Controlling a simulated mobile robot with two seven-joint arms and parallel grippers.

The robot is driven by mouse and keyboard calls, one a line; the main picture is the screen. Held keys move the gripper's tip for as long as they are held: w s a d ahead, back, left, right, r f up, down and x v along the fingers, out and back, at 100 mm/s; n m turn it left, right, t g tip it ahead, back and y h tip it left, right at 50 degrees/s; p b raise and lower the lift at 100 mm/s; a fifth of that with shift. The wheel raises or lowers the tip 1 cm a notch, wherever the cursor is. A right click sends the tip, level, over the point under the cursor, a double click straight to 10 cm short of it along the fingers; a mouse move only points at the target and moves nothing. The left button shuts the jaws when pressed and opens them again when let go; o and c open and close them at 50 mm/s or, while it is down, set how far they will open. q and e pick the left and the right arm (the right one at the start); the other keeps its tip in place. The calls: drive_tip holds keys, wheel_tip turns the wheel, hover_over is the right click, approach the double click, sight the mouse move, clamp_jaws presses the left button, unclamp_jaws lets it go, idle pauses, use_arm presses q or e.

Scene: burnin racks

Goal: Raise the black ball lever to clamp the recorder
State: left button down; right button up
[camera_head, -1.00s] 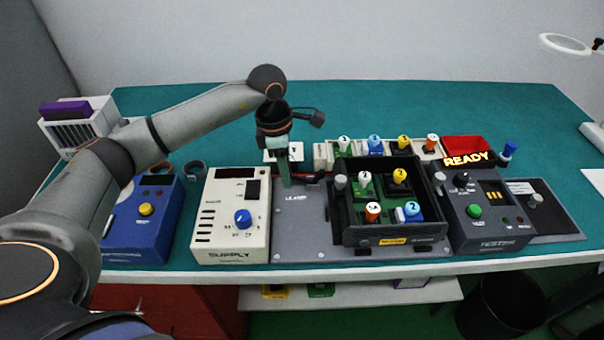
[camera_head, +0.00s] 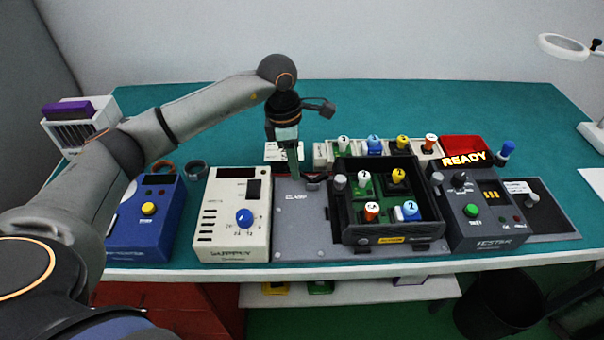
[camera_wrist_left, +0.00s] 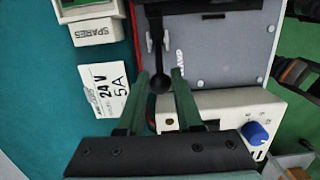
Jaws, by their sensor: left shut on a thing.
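The black ball lever (camera_wrist_left: 160,82) shows in the left wrist view, its ball between the fingers of my left gripper (camera_wrist_left: 159,76) and its arm running up toward the grey clamp plate (camera_wrist_left: 205,55). My left gripper (camera_head: 294,180) is shut on it. In the head view the fingers point down over the back left of the clamp plate (camera_head: 300,235), and the ball is hidden or too small to make out. The black open box, apparently the recorder (camera_head: 392,240), sits on the right part of this plate and holds several coloured, numbered plugs. My right gripper is not in view.
The cream supply box (camera_head: 232,237) and blue unit (camera_head: 140,236) stand left of the plate. The tester (camera_head: 490,228), with a lit READY sign, stands right of it. A row of coloured plugs (camera_head: 374,144) lies behind. The back of the teal table (camera_head: 420,105) is clear.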

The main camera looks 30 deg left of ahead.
sight(313, 180)
use_arm(q)
drive_tip(key=shift+w+d+r, duration=0.3)
drive_tip(key=shift+d+r, duration=0.05)
drive_tip(key=shift+d, duration=0.1)
drive_tip(key=shift+w+d+r, duration=0.2)
drive_tip(key=shift+d, duration=0.25)
drive_tip(key=shift+w+d, duration=0.1)
drive_tip(key=shift+w+d+r, duration=0.1)
drive_tip(key=shift+w+d, duration=0.1)
drive_tip(key=shift+d, duration=0.05)
drive_tip(key=shift+w+d, duration=0.25)
drive_tip(key=shift+d, duration=0.15)
drive_tip(key=shift+d, duration=0.1)
